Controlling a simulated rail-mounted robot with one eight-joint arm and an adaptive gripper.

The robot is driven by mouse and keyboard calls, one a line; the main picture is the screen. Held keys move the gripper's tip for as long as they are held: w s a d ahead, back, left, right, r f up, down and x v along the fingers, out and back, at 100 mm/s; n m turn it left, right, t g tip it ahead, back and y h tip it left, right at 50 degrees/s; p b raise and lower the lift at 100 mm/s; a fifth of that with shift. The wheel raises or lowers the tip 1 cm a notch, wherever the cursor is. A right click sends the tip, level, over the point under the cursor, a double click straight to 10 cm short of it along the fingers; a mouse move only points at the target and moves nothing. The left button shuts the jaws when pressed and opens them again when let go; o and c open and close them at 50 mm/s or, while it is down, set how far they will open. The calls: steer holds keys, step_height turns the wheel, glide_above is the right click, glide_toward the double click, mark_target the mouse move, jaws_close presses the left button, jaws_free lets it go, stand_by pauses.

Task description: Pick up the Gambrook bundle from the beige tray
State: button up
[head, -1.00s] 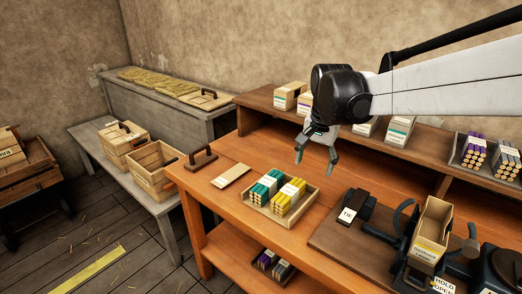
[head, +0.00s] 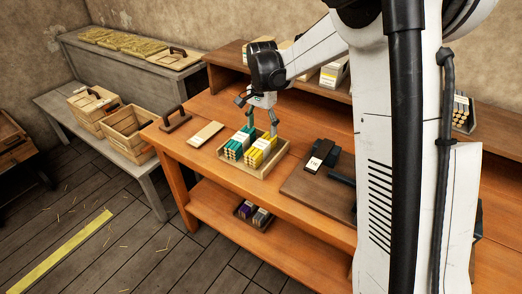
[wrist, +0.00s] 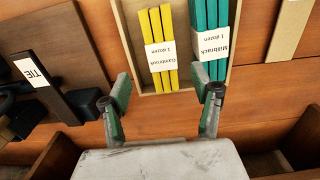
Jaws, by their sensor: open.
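The Gambrook bundle (head: 260,150) is a stack of yellow sticks in a white band. In the wrist view the Gambrook bundle (wrist: 163,75) shows its upside-down label reading "Gambrook 1 dozen". It lies in the beige tray (head: 272,164), whose wall also shows in the wrist view (wrist: 121,35). Beside it in the tray is the teal Millbrack bundle (head: 237,145). My gripper (head: 263,126) is open and empty, above the back of the tray. In the wrist view its fingers (wrist: 162,88) are apart, with the near end of the yellow bundle between and beyond them.
A light wooden slat (head: 205,134) and a dark-handled block (head: 174,119) are left of the tray. A dark board with a "TIE" block (head: 320,156) is on the right. A raised shelf with boxes (head: 334,74) stands behind. My arm hides the bench's right part.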

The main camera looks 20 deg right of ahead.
mark_target(261, 143)
steer(key=shift+w+f, duration=0.2)
steer(key=shift+f, duration=3.5)
steer(key=shift+c, duration=0.5)
steer(key=c, duration=1.3)
steer(key=shift+r, duration=0.1)
